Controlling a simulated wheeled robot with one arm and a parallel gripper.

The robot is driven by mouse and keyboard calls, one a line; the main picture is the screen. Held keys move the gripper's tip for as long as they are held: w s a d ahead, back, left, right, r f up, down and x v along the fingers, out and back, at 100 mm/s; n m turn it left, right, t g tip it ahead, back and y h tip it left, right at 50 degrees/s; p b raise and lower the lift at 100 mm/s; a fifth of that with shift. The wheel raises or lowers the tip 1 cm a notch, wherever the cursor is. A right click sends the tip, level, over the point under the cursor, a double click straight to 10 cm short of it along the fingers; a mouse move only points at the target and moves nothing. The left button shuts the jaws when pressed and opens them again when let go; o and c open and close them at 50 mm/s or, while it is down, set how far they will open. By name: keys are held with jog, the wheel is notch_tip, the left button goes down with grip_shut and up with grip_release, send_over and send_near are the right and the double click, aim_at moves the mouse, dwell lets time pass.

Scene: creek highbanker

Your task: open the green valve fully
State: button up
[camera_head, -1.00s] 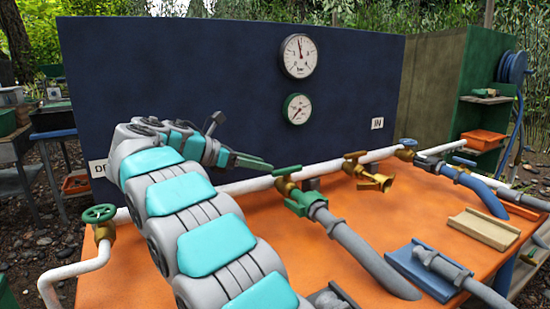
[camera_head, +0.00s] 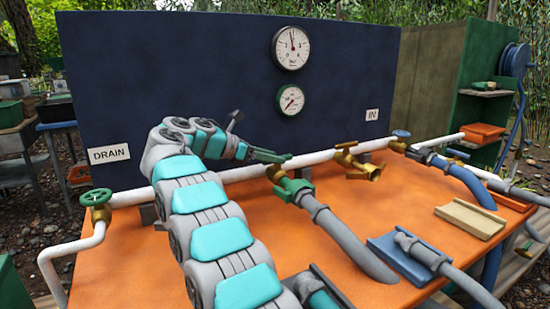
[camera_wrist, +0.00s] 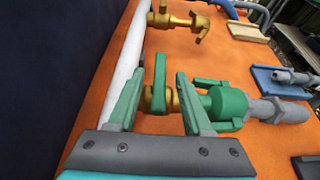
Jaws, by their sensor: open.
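A brass valve (camera_head: 276,173) with a green coupling (camera_head: 292,190) sits on the white pipe mid-table. In the wrist view its green lever handle (camera_wrist: 160,82) stands up from the brass body (camera_wrist: 158,99), and the coupling (camera_wrist: 228,104) joins a grey hose. My gripper (camera_head: 268,155) has green fingers and is at this valve's top. In the wrist view my gripper (camera_wrist: 160,75) is open, with the lever between its fingers; I cannot tell whether either touches it. Another valve, with a round green handwheel (camera_head: 96,197), stands at the left below the DRAIN sign.
The white pipe (camera_head: 240,173) runs along the blue back panel (camera_head: 180,75), which carries two gauges (camera_head: 290,48) (camera_head: 290,100). A brass valve (camera_head: 357,162) stands right of the green-coupled one. A blue tray (camera_head: 397,262) and a tan tray (camera_head: 470,219) lie on the orange table (camera_head: 130,270).

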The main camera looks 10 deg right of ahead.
grip_shut()
dwell(0.4)
